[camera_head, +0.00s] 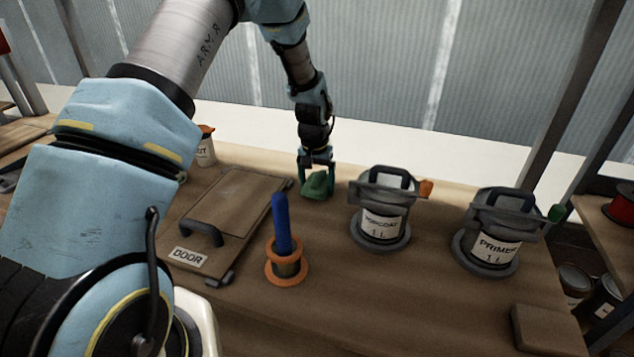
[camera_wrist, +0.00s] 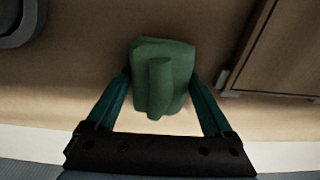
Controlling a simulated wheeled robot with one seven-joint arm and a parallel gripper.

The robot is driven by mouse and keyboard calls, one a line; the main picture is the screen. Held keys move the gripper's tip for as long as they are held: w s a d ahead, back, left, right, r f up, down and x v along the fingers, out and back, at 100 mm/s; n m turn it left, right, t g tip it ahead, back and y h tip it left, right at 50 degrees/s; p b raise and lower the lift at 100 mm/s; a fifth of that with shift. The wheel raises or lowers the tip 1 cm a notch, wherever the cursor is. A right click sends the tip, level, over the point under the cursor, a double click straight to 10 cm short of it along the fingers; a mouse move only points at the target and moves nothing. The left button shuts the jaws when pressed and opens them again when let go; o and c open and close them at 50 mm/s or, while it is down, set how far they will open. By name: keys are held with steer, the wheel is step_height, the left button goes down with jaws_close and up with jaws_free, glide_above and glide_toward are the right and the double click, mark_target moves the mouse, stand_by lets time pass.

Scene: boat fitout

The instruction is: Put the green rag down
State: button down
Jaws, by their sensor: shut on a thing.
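The green rag (camera_head: 317,186) is a small folded bundle near the back edge of the wooden workbench, between the door panel and the topcoat can. My gripper (camera_head: 316,176) points down over it, with its fingers on either side of the rag. In the wrist view the rag (camera_wrist: 163,75) sits between the two teal fingertips (camera_wrist: 162,84), which are shut on it. The rag is at or very near the bench top; I cannot tell whether it touches.
The door panel (camera_head: 239,203) lies left. An orange-ringed holder (camera_head: 287,271) with a blue handle (camera_head: 281,222) stands in front. The topcoat can (camera_head: 381,222) and primer can (camera_head: 492,249) stand right. A brown block (camera_head: 543,329) lies at the front right. Bench between holder and topcoat can is clear.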

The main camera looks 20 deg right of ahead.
mark_target(316, 180)
steer(key=shift+f, duration=0.3)
jaws_free()
steer(key=shift+s+f, duration=0.1)
steer(key=shift+r+p, duration=0.3)
steer(key=shift+r, duration=0.25)
step_height(316, 180, up, 12)
steer(key=b, duration=0.3)
steer(key=s+a+r+n, duration=0.2)
steer(key=a, duration=0.8)
steer(key=s+a+r+n, duration=0.1)
steer(key=a, duration=0.9)
steer(key=s+a+n, duration=0.3)
steer(key=s+a, duration=0.7)
steer(key=a, duration=0.3)
steer(key=shift+a+n+t+y, duration=0.3)
steer(key=shift+n, duration=0.1)
